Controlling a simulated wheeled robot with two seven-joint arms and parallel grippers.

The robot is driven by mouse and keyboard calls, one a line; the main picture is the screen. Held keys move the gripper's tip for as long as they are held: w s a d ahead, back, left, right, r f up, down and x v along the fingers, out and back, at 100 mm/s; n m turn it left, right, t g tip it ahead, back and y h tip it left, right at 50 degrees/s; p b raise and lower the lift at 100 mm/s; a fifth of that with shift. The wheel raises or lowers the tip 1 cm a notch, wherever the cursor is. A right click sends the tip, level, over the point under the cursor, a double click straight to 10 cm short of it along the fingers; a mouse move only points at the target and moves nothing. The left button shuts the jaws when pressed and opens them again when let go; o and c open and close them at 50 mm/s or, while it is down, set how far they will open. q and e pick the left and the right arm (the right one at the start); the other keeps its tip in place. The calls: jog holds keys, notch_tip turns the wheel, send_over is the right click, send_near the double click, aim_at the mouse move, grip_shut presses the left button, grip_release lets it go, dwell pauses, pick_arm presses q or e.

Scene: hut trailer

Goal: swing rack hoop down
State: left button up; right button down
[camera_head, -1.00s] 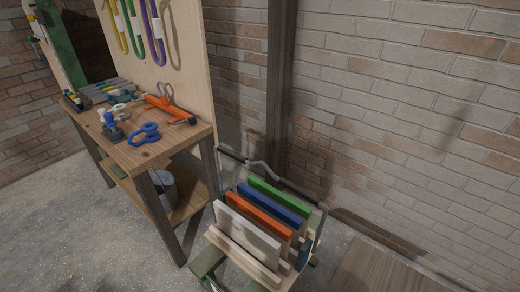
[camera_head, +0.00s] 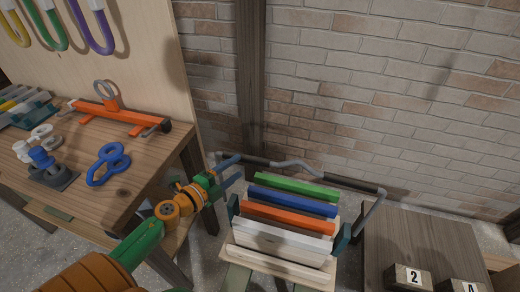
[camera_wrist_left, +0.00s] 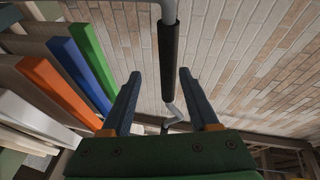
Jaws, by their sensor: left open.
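The rack hoop (camera_head: 300,164) is a bent grey bar with black grip sleeves. It stands raised behind the boards of the rack, and its right side arm slopes down to the rack's right side. My left gripper (camera_head: 237,168) is open and empty at the hoop's left end, close to the left black sleeve. In the left wrist view the hoop's sleeve (camera_wrist_left: 168,60) runs into the gap between the open fingers (camera_wrist_left: 159,75); I cannot tell whether they touch it. The rack holds green (camera_head: 295,188), blue (camera_head: 290,202), orange (camera_head: 287,219) and white (camera_head: 280,240) boards. My right gripper is not in view.
A wooden workbench (camera_head: 130,205) with blue shackles (camera_head: 108,163) and an orange tool (camera_head: 120,112) stands at the left. A brick wall (camera_head: 370,90) and dark post (camera_head: 251,75) are behind the rack. A low wooden platform (camera_head: 420,235) with numbered blocks (camera_head: 408,278) is at the right.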

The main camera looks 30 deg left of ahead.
pick_arm(q)
jog(key=shift+w+d+r+m+h, duration=0.3)
jog(key=shift+w+d+r+m, duration=0.1)
jog(key=shift+w+r, duration=0.15)
jog(key=x, duration=0.7)
jog(key=shift+w, duration=0.15)
jog(key=shift+d, duration=0.15)
jog(key=shift+c, duration=0.3)
grip_shut()
dwell(0.4)
